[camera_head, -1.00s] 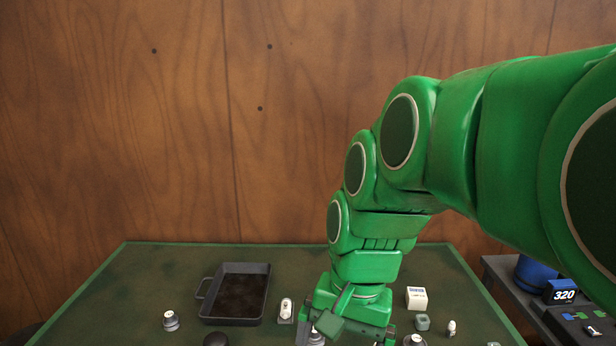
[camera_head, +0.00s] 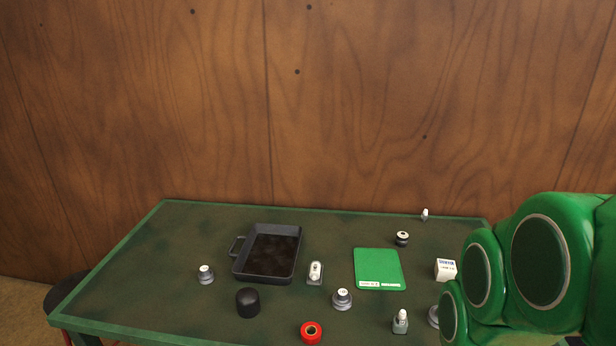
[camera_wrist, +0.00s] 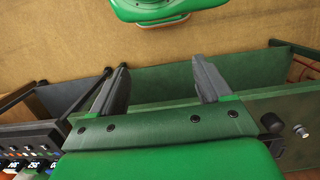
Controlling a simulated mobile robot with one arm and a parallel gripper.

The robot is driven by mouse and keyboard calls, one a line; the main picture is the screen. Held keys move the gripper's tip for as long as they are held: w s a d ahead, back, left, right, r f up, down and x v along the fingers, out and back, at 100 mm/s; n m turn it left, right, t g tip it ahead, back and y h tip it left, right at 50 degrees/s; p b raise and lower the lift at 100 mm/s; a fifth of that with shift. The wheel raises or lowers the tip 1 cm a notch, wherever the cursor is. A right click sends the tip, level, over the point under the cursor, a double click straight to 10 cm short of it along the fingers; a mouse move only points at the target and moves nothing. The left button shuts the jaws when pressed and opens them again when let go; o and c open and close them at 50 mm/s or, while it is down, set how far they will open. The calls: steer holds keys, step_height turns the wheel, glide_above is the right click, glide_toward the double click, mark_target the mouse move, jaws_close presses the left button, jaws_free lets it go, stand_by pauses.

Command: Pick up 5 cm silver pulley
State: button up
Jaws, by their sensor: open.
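Silver stepped pulley-like pieces stand on the green table (camera_head: 130,262): one at the left (camera_head: 206,275), one near the middle front (camera_head: 342,300), and one at the right (camera_head: 434,317) partly hidden by my arm. I cannot tell which is the 5 cm pulley. My gripper (camera_wrist: 162,78) is open and empty in the wrist view, with no pulley between its fingers. In the head view the gripper is out of frame, and my green arm fills the lower right.
A black tray (camera_head: 238,268), black cylinder (camera_head: 248,303), red ring (camera_head: 311,333), white-topped part (camera_head: 315,272), green mat (camera_head: 378,262), white box (camera_head: 446,269), black roller (camera_head: 402,239) and grey block with white top (camera_head: 400,321) occupy the table. The table's left end is clear.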

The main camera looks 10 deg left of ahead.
steer(key=w+a+f+n+y, duration=0.1)
steer(key=w+a+n, duration=0.35)
steer(key=w, duration=0.85)
steer(key=w+a+f+n+y, duration=0.1)
steer(key=w+a+y, duration=0.1)
steer(key=w+a, duration=0.9)
steer(key=w+a+f+n+y, duration=0.1)
steer(key=w+a+n, duration=0.2)
steer(key=w, duration=1.3)
steer(key=n+g+y, duration=0.3)
steer(key=n+y, duration=0.4)
steer(key=n, duration=0.6)
glide_toward(207, 268)
steer(key=shift+s+a+f, duration=0.45)
steer(key=shift+a+f, duration=0.1)
steer(key=shift+f, duration=0.1)
steer(key=shift+s+a+f+n, duration=0.15)
steer(key=shift+a+n, duration=0.15)
steer(key=shift+a, duration=0.2)
steer(key=shift+s+a+f+n, duration=0.15)
steer(key=shift+a+n, duration=0.1)
steer(key=shift+a, duration=0.2)
steer(key=shift+x, duration=3.65)
